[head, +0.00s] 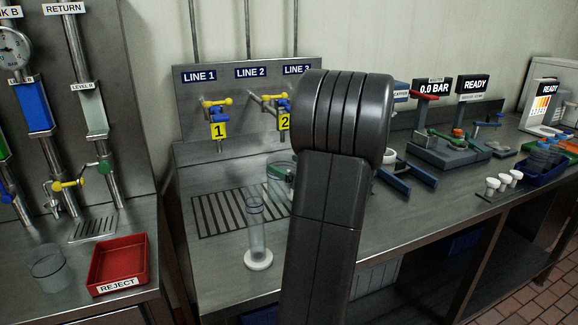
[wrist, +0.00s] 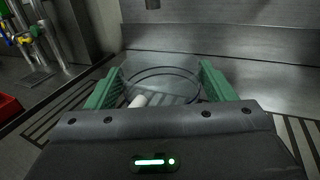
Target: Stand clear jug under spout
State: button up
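The clear jug (wrist: 160,66) is upright between the two green fingers of my gripper (wrist: 161,84) in the wrist view. The fingers lie close against its sides, one on the left and one on the right. In the head view the jug (head: 277,186) shows partly over the drain grate (head: 215,216), with a green finger across it; my arm hides the rest. A spout end (wrist: 152,3) shows beyond the jug at the top of the wrist view. In the head view, yellow tags 1 (head: 219,131) and 2 (head: 285,122) mark taps. I cannot tell whether the jug's base touches the grate.
A clear cylinder (head: 256,229) on a white base stands in front of the jug near the bench edge. A red reject tray (head: 119,264) and a clear beaker (head: 48,269) are on the left bench. Fixtures (head: 450,150) fill the bench to the right.

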jog(key=o, duration=0.3)
jog(key=shift+o, duration=0.3)
jog(key=shift+r, duration=0.15)
jog(key=v, duration=1.2)
